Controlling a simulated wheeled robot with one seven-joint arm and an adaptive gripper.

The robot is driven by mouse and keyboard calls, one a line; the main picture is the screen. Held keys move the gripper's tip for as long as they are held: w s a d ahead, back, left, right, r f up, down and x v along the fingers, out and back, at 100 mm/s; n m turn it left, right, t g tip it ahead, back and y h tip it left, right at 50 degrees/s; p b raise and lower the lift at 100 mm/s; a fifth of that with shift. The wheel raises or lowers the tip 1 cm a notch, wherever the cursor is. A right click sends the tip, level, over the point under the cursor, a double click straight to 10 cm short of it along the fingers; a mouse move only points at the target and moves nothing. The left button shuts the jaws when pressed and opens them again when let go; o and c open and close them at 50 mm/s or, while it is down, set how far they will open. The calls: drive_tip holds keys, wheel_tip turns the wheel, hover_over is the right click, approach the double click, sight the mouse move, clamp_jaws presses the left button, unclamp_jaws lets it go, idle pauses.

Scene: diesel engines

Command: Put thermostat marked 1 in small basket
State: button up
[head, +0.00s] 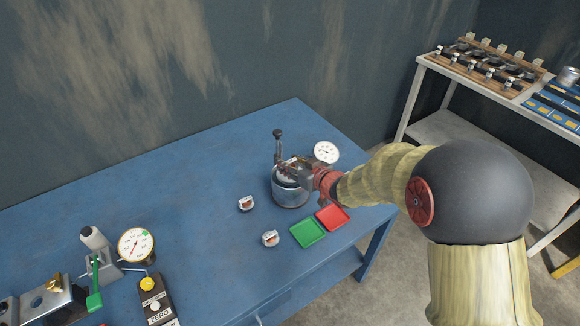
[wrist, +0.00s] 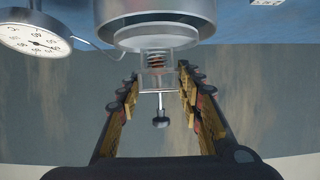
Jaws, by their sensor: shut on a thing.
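My gripper (wrist: 160,80) is shut on a small pale framed part with a copper spring (wrist: 157,62), apparently a thermostat. In the head view my gripper (head: 300,168) is at the mouth of a metal pot (head: 290,193). The wrist view shows the pot (wrist: 112,12) close beyond the held part, and I cannot tell whether they touch. An upright rod with a black knob (head: 278,133) stands at the pot; the knob (wrist: 160,122) also shows between my fingers. The basket's body is not clearly visible. Two thermostats (head: 246,203) (head: 270,239) lie on the table, their marks unreadable.
A dial (head: 326,152) sits at the pot's right. A green tray (head: 308,233) and a red tray (head: 333,217) lie in front. A gauge stand (head: 136,244) and a ZERO box (head: 156,300) are at the left. The blue table (head: 180,215) is bare between.

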drive_tip(key=shift+f, duration=0.25)
drive_tip(key=shift+f, duration=0.2)
drive_tip(key=o, duration=1.2)
drive_tip(key=shift+c, duration=0.2)
drive_tip(key=shift+r, duration=0.1)
